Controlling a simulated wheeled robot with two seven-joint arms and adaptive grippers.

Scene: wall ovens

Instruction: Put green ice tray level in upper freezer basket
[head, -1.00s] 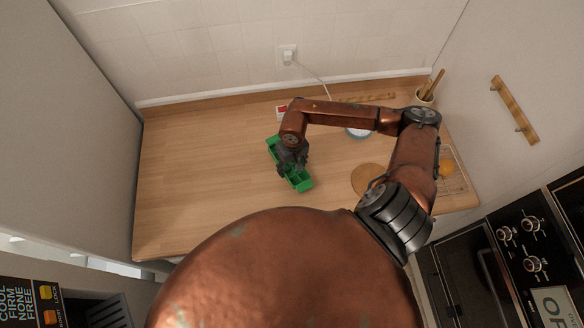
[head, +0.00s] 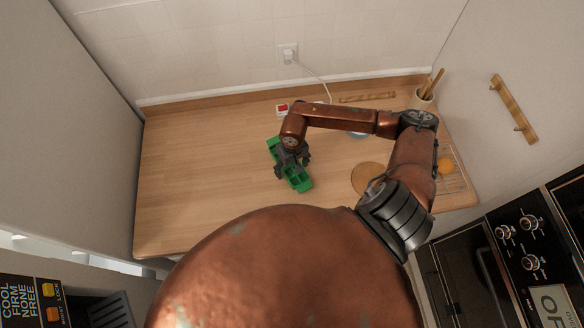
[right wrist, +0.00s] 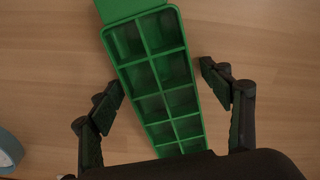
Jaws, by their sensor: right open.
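The green ice tray (head: 299,179) lies on the wooden counter, slanting from upper left to lower right in the head view. In the right wrist view the tray (right wrist: 163,80) shows its open square compartments, with a flat green part at its top end. My right gripper (head: 292,160) is over the middle of the tray. In the right wrist view its open fingers (right wrist: 162,85) stand on either side of the tray, with a gap at each side. Part of the tray is hidden under the gripper. My left gripper and the upper freezer basket are not in view.
The wooden counter (head: 200,180) is clear left of the tray. A control panel (head: 30,300) shows at lower left, ovens (head: 530,250) at lower right.

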